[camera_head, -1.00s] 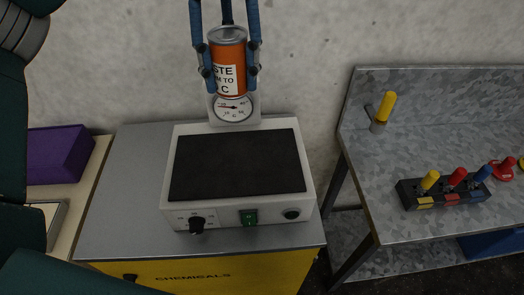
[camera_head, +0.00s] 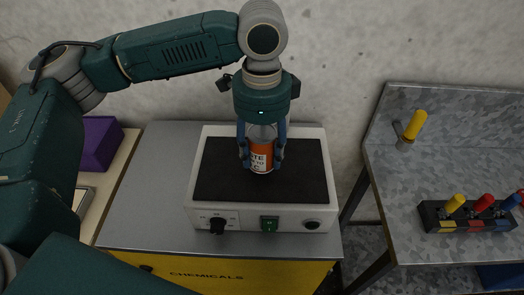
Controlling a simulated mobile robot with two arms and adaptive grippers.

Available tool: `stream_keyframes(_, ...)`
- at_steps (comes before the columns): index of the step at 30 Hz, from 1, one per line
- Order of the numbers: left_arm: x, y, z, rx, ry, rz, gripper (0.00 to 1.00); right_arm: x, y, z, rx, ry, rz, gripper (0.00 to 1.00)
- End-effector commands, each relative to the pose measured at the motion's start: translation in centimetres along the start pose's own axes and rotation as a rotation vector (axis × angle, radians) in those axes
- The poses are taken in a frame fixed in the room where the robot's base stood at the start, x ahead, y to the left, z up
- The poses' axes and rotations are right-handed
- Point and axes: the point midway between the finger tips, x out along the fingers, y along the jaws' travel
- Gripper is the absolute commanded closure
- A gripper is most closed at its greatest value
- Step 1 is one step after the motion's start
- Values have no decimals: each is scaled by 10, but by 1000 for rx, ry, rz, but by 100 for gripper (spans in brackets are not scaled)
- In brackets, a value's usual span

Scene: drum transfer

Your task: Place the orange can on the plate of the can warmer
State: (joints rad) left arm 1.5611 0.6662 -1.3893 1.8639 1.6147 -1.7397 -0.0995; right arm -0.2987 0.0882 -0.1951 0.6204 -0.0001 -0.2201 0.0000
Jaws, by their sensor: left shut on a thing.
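The orange can (camera_head: 261,153) with a white label is upright between the blue fingers of my left gripper (camera_head: 262,155), which is shut on it. The can is over the black plate (camera_head: 226,181) of the white can warmer (camera_head: 314,211), toward its back middle. I cannot tell whether the can's base touches the plate. My right gripper is not in view.
The warmer stands on a grey-topped yellow chemicals cabinet (camera_head: 141,205) with free room to its left. A purple box (camera_head: 100,143) is at the far left.

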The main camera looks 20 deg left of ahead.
Motion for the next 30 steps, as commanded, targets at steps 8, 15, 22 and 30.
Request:
stream_keyframes(8, 10, 0, 0, 1, 2, -3, 93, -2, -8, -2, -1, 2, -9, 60)
stream_keyframes(15, 13, 0, 0, 1, 0, -1, 49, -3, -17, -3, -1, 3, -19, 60)
stream_keyframes(22, 13, 0, 0, 1, 0, -1, 36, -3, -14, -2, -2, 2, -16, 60)
stream_keyframes(30, 2, -1, 0, 0, 1, -4, 36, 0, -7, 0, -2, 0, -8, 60)
